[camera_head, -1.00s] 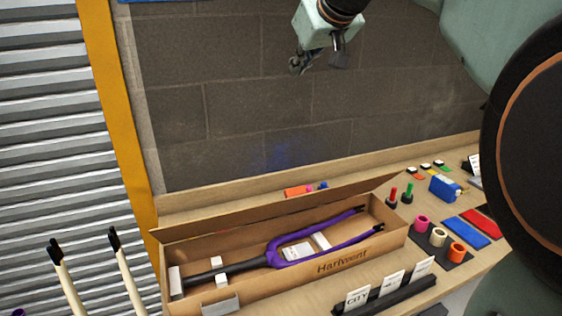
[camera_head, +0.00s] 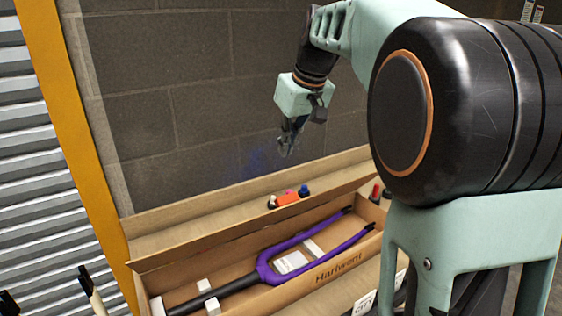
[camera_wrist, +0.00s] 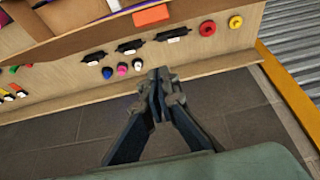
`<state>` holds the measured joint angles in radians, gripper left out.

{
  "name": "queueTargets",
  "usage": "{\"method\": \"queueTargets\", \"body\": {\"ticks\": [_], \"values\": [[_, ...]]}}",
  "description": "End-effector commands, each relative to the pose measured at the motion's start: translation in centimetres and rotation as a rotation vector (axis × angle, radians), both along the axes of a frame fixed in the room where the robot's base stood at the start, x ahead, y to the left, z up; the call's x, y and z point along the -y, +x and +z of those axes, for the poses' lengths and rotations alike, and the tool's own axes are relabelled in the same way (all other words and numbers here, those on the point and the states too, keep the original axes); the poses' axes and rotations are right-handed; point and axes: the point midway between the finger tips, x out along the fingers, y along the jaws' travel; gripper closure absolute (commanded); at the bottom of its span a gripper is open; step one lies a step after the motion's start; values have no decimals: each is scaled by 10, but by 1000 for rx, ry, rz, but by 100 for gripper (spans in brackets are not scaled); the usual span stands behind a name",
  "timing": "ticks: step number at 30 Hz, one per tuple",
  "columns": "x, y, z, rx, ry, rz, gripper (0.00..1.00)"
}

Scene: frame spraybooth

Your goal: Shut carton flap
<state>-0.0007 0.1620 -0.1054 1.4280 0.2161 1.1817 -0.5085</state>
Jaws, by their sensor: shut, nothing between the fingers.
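The long cardboard carton (camera_head: 343,265), printed "Hariwent", lies on the bench with its top open. A purple fork (camera_head: 265,271) with a dark steerer lies inside among small white blocks. The carton's long flap (camera_head: 225,236) stands raised along the back side, leaning toward the wall. My gripper (camera_head: 286,152) hangs above and behind the carton, in front of the block wall, apart from the flap. In the wrist view my gripper's fingertips (camera_wrist: 160,78) are together with nothing between them. Part of the carton shows at the top left of the wrist view.
An orange block (camera_head: 288,198) and small coloured items lie behind the flap. The wrist view shows black holders (camera_wrist: 131,46) and coloured rings (camera_wrist: 208,27) along the bench. My arm hides the bench's right side. Pale fork legs (camera_head: 92,293) stand at lower left.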

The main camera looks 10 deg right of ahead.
Motion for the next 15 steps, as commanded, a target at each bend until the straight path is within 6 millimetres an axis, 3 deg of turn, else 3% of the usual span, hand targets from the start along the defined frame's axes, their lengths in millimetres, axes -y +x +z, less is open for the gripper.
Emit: {"method": "queueTargets", "body": {"ticks": [13,15], "values": [[-14,34,-85,-4,0,1,100],[-10,25,-88,-1,0,0,100]]}}
